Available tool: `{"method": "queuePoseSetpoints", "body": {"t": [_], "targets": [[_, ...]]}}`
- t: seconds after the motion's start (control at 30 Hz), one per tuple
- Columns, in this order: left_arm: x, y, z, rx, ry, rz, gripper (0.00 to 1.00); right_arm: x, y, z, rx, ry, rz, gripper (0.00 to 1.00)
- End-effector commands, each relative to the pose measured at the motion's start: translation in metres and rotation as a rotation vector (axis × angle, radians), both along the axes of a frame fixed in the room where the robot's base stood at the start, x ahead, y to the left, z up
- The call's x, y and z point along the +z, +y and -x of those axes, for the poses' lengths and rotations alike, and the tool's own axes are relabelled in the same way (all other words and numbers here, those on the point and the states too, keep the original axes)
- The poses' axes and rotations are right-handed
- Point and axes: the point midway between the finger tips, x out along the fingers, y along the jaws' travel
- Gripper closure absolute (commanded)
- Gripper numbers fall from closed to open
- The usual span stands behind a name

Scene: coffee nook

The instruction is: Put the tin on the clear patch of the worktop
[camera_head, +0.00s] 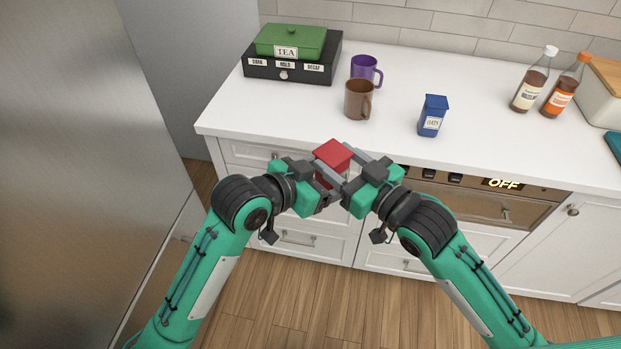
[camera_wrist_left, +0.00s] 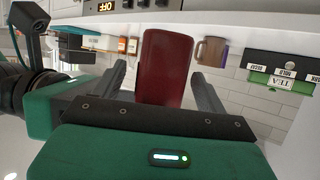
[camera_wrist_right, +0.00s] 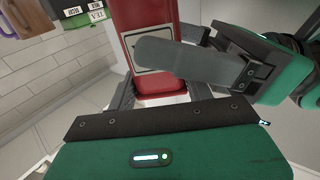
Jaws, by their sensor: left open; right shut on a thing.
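The red tin (camera_head: 333,153) is held up in front of the worktop edge, between my two grippers. My right gripper (camera_head: 347,168) is shut on it. My left gripper (camera_head: 322,177) is open, with its fingers on either side of the tin. In the left wrist view the tin (camera_wrist_left: 168,60) stands between these spread fingers. In the right wrist view one left finger crosses the tin (camera_wrist_right: 150,14) and partly hides its pale label. The white worktop (camera_head: 290,115) has a bare stretch in front of the mugs, left of the blue oats tin (camera_head: 433,116).
A green tea tin (camera_head: 291,40) sits on a black drawer box (camera_head: 290,70). A purple mug (camera_head: 364,68) and a brown mug (camera_head: 358,100) stand beside it. Two syrup bottles (camera_head: 530,80) and a white bin (camera_head: 598,88) are at the right. A steel fridge (camera_head: 80,150) stands left.

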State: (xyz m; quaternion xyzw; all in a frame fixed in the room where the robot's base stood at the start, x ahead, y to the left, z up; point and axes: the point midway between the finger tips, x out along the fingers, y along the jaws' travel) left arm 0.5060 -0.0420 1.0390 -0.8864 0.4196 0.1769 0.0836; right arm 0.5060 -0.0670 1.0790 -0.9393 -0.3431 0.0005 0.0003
Motion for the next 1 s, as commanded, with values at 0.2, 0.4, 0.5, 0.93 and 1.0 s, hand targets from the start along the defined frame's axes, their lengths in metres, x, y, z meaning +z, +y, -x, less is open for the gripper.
{"method": "queuePoseSetpoints", "body": {"t": [0.2,0.4,0.5,0.93,1.0], "targets": [[-0.0024,-0.0053,-0.0042,0.0,-0.001,0.0,0.25,0.0006,0.0001,0.0001,0.0,-0.001,-0.001,0.76],[-0.0024,-0.005,-0.0041,0.0,-0.001,0.0,0.29,0.0006,0.0001,0.0001,0.0,-0.001,-0.001,0.76],[-0.0024,-0.0049,-0.004,0.0,-0.001,0.0,0.49,0.0006,0.0,0.0,0.0,-0.001,-0.001,0.76],[-0.002,-0.0051,-0.0037,-0.001,-0.001,0.002,0.78,0.0004,0.0001,0.0,0.0,-0.001,-0.001,0.23],[-0.002,-0.0052,-0.0038,-0.001,-0.001,0.002,0.78,0.0003,0.0002,0.0003,0.001,-0.001,-0.001,0.23]]}}
